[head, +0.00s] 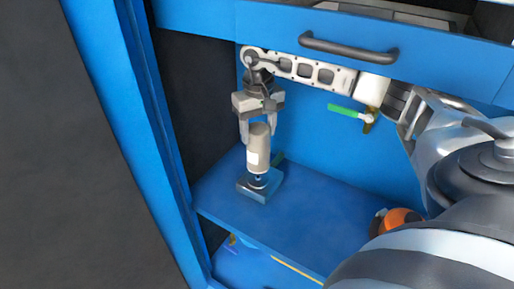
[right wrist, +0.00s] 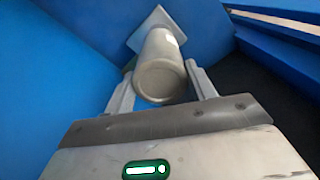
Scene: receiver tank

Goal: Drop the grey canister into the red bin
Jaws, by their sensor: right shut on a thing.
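The grey canister (head: 258,147) is an upright cylinder with a pale label, inside the blue cabinet, over a small square plate (head: 259,190) on the blue shelf. My right gripper (head: 258,132) comes from above and is shut on the canister's upper part. In the right wrist view the canister (right wrist: 160,66) sits between the two fingers of my right gripper (right wrist: 160,82), with the square plate (right wrist: 152,22) beyond it. I cannot tell whether the canister is attached to the plate. The red bin and my left gripper are not in view.
A blue drawer (head: 450,62) with a dark handle (head: 348,49) hangs above my right forearm. A green-handled valve (head: 345,114) is on the back panel. An orange and black object (head: 398,219) is at the right. The blue shelf (head: 310,207) is bare in front of the plate.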

